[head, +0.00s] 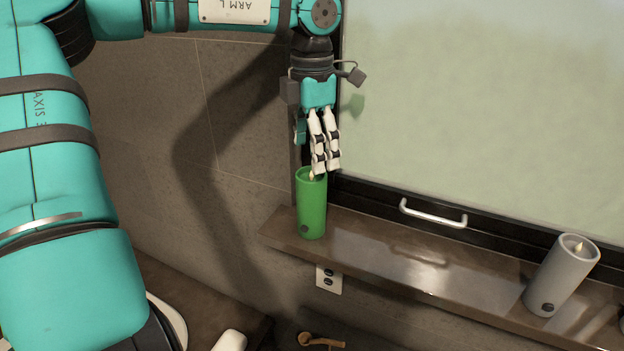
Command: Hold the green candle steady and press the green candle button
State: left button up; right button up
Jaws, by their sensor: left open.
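The green candle (312,212) stands upright near the left end of the brown shelf (400,253). Its dark round button (304,229) shows low on its front. My left gripper (318,170) points down over the top of the candle, with its pale fingertips at the wick and upper rim. It is open; I cannot tell whether the fingertips touch the candle. My right gripper is not in view.
A white handle (433,214) is on the dark frame behind the shelf. A wall outlet (328,280) is below. The shelf between the candles is clear.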

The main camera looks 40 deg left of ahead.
aim_at(312, 186)
pick_arm(q)
notch_tip(312, 186, down, 5)
jog(key=shift+s+d+r+p, duration=0.1)
jog(key=shift+s+p, duration=0.05)
jog(key=shift+p, duration=0.4)
notch_tip(312, 186, down, 3)
jog(key=shift+p, duration=0.3)
jog(key=shift+f, duration=0.3)
jog(key=c, duration=1.4)
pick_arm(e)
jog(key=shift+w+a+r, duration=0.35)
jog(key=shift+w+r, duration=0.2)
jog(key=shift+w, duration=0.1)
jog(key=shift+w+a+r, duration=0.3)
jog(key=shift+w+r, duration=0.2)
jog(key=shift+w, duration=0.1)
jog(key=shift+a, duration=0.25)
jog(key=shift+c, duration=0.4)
